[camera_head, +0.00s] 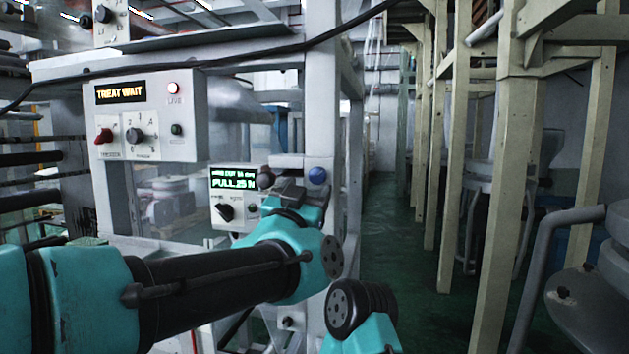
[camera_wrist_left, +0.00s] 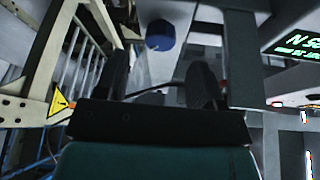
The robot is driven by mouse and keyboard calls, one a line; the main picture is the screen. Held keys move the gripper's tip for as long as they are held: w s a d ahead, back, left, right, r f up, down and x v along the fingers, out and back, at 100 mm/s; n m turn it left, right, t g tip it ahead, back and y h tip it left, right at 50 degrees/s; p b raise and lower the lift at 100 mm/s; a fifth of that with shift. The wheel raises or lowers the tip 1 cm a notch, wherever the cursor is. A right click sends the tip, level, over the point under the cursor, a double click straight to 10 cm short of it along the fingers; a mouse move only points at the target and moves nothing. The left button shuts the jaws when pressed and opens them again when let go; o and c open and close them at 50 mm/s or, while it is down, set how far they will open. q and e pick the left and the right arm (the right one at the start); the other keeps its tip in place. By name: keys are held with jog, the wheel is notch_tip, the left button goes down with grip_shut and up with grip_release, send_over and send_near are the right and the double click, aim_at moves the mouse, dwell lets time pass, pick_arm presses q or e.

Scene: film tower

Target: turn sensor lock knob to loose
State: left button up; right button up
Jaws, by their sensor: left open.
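A blue round knob (camera_head: 317,176) sits on the grey machine frame, to the right of the lower control panel. It also shows in the left wrist view (camera_wrist_left: 160,35), beyond and roughly between the fingertips. I cannot read any label on it, so I cannot tell whether it is the sensor lock knob. My left gripper (camera_head: 290,188) is in front of the machine, just left of and below the blue knob in the head view. In the left wrist view its two dark fingers (camera_wrist_left: 160,78) are apart with nothing gripped. My right gripper is not in view.
The lower panel (camera_head: 198,202) has a green-lit display and a black knob (camera_head: 225,212). The upper panel (camera_head: 194,105) has an amber display, a red knob (camera_head: 104,136) and a dark selector (camera_head: 135,135). Pale posts (camera_head: 488,200) stand right. The green floor aisle (camera_head: 390,220) is clear.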

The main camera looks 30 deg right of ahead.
aim_at(316, 177)
pick_arm(q)
jog(key=shift+x, duration=2.25)
jog(key=shift+c, duration=0.3)
jog(key=c, duration=0.9)
jog(key=shift+o, duration=0.2)
